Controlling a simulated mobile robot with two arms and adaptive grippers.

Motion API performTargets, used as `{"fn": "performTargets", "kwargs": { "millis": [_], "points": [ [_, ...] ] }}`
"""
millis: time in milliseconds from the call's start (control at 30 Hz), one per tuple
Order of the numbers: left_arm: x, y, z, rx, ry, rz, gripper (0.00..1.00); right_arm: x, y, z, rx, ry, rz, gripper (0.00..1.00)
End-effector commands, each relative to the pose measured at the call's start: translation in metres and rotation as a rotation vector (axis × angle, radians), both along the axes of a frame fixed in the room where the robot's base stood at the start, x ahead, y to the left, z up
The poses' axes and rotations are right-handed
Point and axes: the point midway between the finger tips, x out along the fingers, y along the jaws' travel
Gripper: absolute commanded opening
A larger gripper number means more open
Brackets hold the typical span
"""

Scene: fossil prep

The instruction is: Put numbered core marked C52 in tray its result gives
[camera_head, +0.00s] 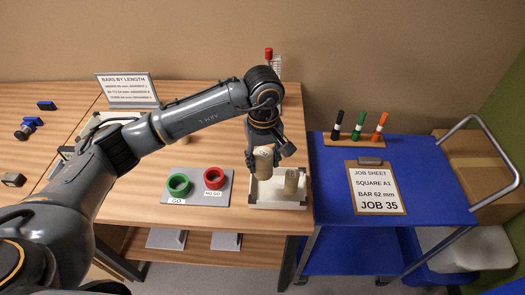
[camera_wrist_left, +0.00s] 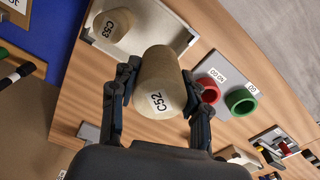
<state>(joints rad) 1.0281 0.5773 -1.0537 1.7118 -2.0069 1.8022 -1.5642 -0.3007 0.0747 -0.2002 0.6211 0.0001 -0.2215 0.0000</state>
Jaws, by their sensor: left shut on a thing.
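My left gripper (camera_head: 266,160) is shut on a tan cylindrical core (camera_head: 263,160). The wrist view shows the mark C52 on the end of this core (camera_wrist_left: 160,85), with a finger of the left gripper (camera_wrist_left: 160,95) on each side. In the head view it hangs at the left part of a white tray (camera_head: 276,205), seemingly above it. A second core (camera_head: 291,181) stands upright in that tray; the wrist view shows this core (camera_wrist_left: 112,25) marked C53. Left of the tray a grey plate (camera_head: 198,199) carries a green GO ring (camera_head: 179,185) and a red NO GO ring (camera_head: 214,178).
A sign headed BARS BY LENGTH (camera_head: 127,90) stands at the back left. A blue cart (camera_head: 335,205) at the right holds a job sheet clipboard (camera_head: 376,188) and several markers (camera_head: 358,128).

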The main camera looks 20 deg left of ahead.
Motion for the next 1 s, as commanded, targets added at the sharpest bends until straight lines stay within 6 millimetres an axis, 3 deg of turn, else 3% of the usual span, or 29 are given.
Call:
{"fn": "performTargets", "kwargs": {
  "millis": [100, 233, 567, 667, 1000],
  "points": [
    [0.008, -0.003, -0.001, 0.000, 0.009, 0.057, 0.00, -0.008, -0.017, 0.004, -0.021, 0.013, -0.003, 0.62],
    [0.009, -0.003, -0.003, 0.002, 0.010, 0.068, 0.00, -0.008, -0.023, 0.003, -0.029, 0.013, 0.000, 0.62],
    [0.008, -0.003, -0.004, 0.002, 0.009, 0.063, 0.00, 0.001, 0.006, -0.002, 0.008, -0.003, 0.001, 0.62],
    [0.008, -0.003, -0.006, 0.004, 0.008, 0.062, 0.00, 0.004, 0.008, -0.009, 0.010, -0.007, 0.003, 0.62],
    [0.008, -0.003, -0.049, 0.003, 0.010, 0.062, 0.00, 0.002, -0.005, -0.054, -0.006, -0.004, 0.003, 0.62]
  ]
}}
